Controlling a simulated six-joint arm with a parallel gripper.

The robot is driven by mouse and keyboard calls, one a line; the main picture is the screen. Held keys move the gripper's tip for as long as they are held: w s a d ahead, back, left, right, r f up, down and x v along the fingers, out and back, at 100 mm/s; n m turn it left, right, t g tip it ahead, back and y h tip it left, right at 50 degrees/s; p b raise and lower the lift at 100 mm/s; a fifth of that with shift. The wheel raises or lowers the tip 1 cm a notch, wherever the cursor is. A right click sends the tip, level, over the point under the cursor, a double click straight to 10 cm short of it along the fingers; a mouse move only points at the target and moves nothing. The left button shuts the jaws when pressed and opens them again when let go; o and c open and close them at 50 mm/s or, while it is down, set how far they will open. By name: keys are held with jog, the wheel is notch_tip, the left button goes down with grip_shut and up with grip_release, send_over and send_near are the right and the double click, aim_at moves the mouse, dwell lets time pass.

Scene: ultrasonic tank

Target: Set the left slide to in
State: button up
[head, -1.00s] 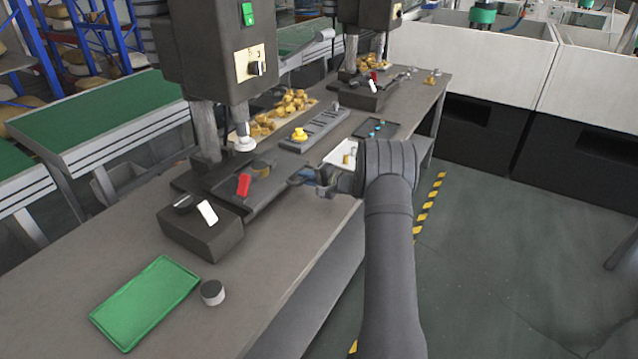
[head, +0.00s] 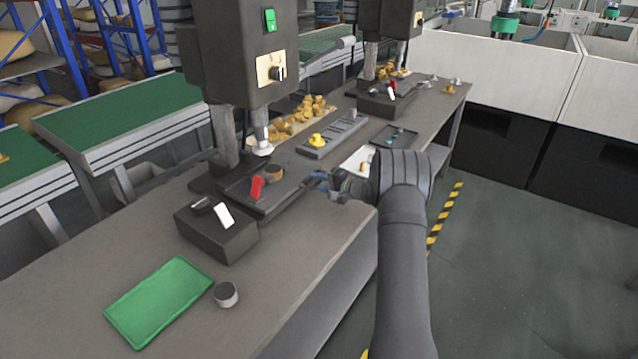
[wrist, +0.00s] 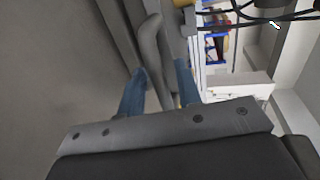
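The left slide (head: 298,198) is a flat dark plate under the spindle of the nearer press. A brass ring (head: 275,172) sits on it, and a red lever (head: 257,187) stands at its near end. My gripper (head: 315,182) has blue fingers and is at the slide's right side, above the bench's front edge. In the wrist view a dark curved bar (wrist: 153,55), apparently the slide's handle, passes between the two fingers (wrist: 160,75). The fingers look spread, with a gap on at least one side of the bar. Contact is hard to tell.
A dark box with a white switch (head: 225,216) stands left of the slide. A grey rack (head: 335,142) and white tray (head: 357,160) are beyond my gripper.

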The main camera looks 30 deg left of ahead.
aim_at(266, 212)
jog(key=v, duration=1.7)
jog(key=shift+d, duration=0.2)
jog(key=shift+r, duration=0.1)
jog(key=c, duration=0.6)
jog(key=s+a+m, duration=0.1)
jog(key=s+m, duration=0.2)
jog(key=s, duration=0.1)
jog(key=s+a+f+m+y, duration=0.1)
jog(key=s+m, duration=0.1)
jog(key=s, duration=0.1)
jog(key=s+a+f+m+g, duration=0.1)
jog(key=s+m, duration=0.2)
jog(key=s, duration=0.1)
jog(key=shift+s+a+f+m+y, duration=0.15)
jog(key=shift+s+a+m+y, duration=0.15)
jog(key=shift+s+a, duration=0.05)
grip_shut()
jog(key=s+m, duration=0.6)
jog(key=s+f+m+t, duration=0.1)
jog(key=s+m, duration=0.2)
jog(key=shift+s+a+y, duration=0.3)
jog(key=shift+s+y, duration=0.1)
jog(key=a, duration=1.4)
